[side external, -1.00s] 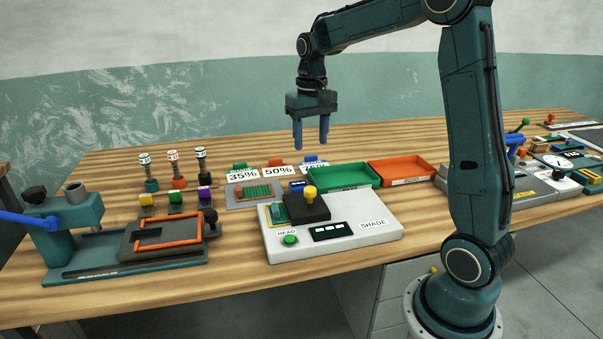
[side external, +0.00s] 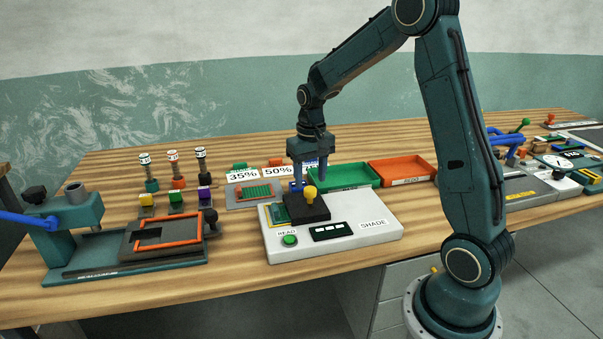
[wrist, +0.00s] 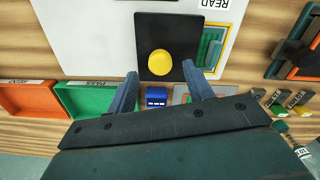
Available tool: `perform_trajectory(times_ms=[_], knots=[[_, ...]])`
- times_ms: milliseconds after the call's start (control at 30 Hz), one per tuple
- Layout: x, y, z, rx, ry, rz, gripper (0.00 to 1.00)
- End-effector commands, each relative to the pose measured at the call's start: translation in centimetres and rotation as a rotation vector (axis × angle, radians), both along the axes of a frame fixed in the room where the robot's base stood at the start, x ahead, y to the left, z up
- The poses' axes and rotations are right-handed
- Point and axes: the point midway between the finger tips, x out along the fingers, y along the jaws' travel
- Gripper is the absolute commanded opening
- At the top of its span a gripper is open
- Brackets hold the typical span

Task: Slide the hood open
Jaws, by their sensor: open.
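The hood is a black square plate (side external: 308,210) with a yellow knob (side external: 310,192), sitting on the white shade meter (side external: 360,225). A strip of the meter's green and yellow window (side external: 274,216) shows at the hood's left side. In the wrist view the hood (wrist: 148,30) and its knob (wrist: 160,62) lie just beyond the fingertips, and the green window (wrist: 212,50) shows to the right. My gripper (side external: 308,184) is open and empty, low over the hood's back edge. In the wrist view its fingertips (wrist: 160,70) stand on either side of the knob, apart from it.
A green tray (side external: 345,178) and an orange tray (side external: 402,170) stand behind the meter. A small blue block (wrist: 157,97) lies close to my fingers. A press with an orange frame (side external: 165,235) stands at the left. Stamps (side external: 175,170) stand at the back left.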

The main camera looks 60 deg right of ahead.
Motion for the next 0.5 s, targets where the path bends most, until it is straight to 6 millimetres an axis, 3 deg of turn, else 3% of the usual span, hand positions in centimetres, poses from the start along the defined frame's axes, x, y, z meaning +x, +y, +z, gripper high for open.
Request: perform_trajectory(times_ms=[200,500], knots=[[0.0,0.0,-2.4,0.0,0.001,0.0,0.52],[0.0,0.0,-3.3,0.0,-0.001,0.0,0.52]])
